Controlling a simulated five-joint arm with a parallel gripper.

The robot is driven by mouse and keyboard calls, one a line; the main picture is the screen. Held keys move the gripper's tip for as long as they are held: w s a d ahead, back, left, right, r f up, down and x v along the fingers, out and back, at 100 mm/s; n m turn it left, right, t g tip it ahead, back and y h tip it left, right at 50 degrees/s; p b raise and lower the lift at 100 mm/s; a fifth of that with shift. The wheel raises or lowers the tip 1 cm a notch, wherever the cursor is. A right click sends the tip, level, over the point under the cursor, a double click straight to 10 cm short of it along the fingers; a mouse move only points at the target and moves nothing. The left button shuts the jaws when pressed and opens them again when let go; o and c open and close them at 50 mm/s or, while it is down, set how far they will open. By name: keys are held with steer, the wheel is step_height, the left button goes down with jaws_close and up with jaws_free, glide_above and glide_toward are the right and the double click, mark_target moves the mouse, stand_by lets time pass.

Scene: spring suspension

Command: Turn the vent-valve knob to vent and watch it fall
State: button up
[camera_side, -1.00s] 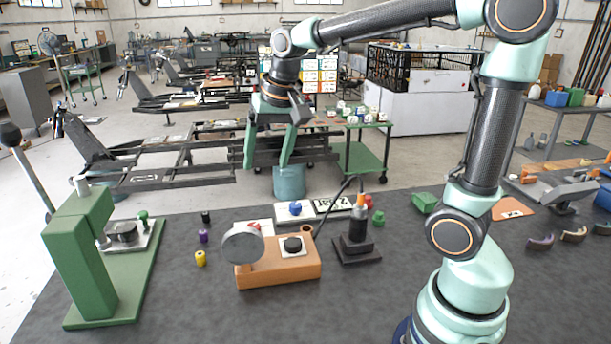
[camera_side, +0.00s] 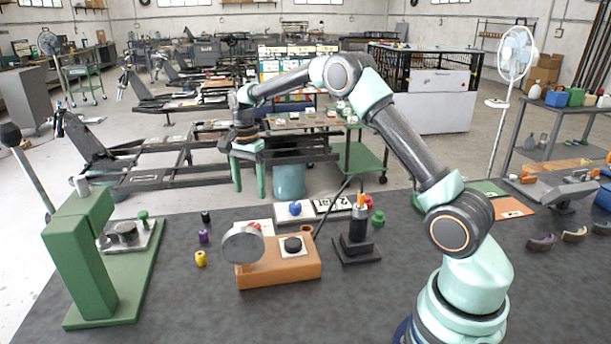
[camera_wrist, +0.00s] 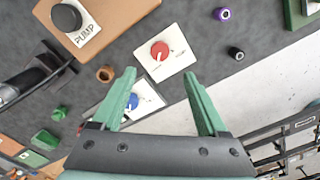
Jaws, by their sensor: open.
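Two knobs sit on white plates on the dark bench: a red knob (camera_wrist: 159,50) and a blue knob (camera_wrist: 132,101). Both have white pointer marks; the plate lettering is too small to read, so I cannot tell which is the vent valve. In the side view the blue knob (camera_side: 295,208) is plain, and the red knob (camera_side: 255,225) is partly hidden behind a round grey disc. My gripper (camera_side: 249,182) is open and empty, fingers down, behind and left of the knobs in the picture. In the wrist view my gripper (camera_wrist: 160,76) frames the red knob's plate beyond its fingertips.
An orange block (camera_side: 280,273) carries a black button labelled PUMP (camera_wrist: 66,17) and the grey disc (camera_side: 243,246). A number plate (camera_side: 332,205) and a black stepped post (camera_side: 357,240) stand to the right. A green press (camera_side: 80,260) stands left. Small coloured cylinders lie between.

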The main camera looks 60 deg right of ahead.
mark_target(253, 225)
step_height(253, 225, down, 11)
steer(key=shift+f, duration=0.1)
stand_by(0.3)
jaws_close()
